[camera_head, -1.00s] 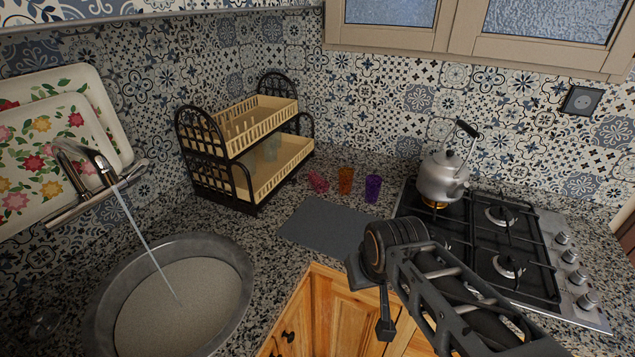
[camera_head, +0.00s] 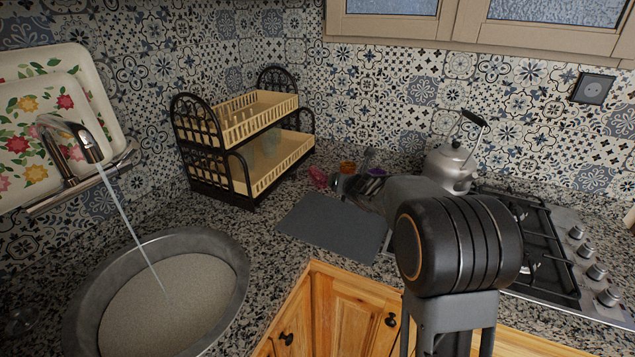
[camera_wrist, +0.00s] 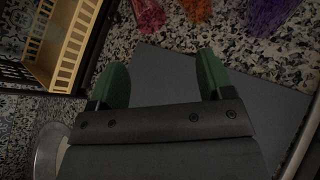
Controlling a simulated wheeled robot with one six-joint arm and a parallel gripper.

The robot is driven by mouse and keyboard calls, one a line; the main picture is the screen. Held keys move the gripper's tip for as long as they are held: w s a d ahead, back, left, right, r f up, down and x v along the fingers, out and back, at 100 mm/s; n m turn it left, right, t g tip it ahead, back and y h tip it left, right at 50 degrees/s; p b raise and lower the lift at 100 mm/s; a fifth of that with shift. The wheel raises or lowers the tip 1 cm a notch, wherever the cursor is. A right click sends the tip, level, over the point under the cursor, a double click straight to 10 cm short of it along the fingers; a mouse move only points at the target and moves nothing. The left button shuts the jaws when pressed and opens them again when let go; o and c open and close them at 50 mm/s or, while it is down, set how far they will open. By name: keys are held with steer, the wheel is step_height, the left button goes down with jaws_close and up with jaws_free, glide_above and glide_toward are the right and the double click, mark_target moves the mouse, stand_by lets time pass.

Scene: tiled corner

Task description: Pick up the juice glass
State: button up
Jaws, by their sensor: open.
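Three coloured glasses stand close together on the granite counter near the back wall: a pink one (camera_head: 318,178), an orange one (camera_head: 347,167) and a purple one (camera_head: 375,170). I cannot tell which is the juice glass. My gripper (camera_head: 342,184) is in front of them, and my arm hides part of the orange and purple ones. In the wrist view, the pink (camera_wrist: 148,15), orange (camera_wrist: 195,8) and purple (camera_wrist: 270,15) glasses show at the top edge, beyond the fingertips. My gripper (camera_wrist: 161,74) is open with two green fingers apart and nothing between them.
A grey mat (camera_head: 325,228) lies on the counter below the gripper. A two-tier dish rack (camera_head: 255,175) stands left of the glasses. A kettle (camera_head: 450,167) sits on the stove (camera_head: 600,300) at right. A round sink (camera_head: 225,315) with running water is at left.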

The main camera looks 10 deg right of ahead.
steer(key=w+f+n, duration=0.1)
steer(key=n, duration=0.1)
steer(key=w+a+f+n+y, duration=0.1)
steer(key=w+n, duration=0.1)
steer(key=shift+f+n+y, duration=0.3)
steer(key=shift+f+n, duration=0.1)
steer(key=p, duration=0.1)
glide_toward(322, 187)
steer(key=w+r, duration=0.2)
steer(key=w, duration=0.1)
steer(key=shift+w+n, duration=0.1)
steer(key=shift+n, duration=0.2)
steer(key=shift+a+p+x, duration=0.2)
steer(key=shift+p+x, duration=1.25)
steer(key=shift+x, duration=0.85)
steer(key=shift+p+x, duration=0.35)
steer(key=shift+x, duration=0.5)
steer(key=c, duration=0.8)
steer(key=shift+r, duration=0.15)
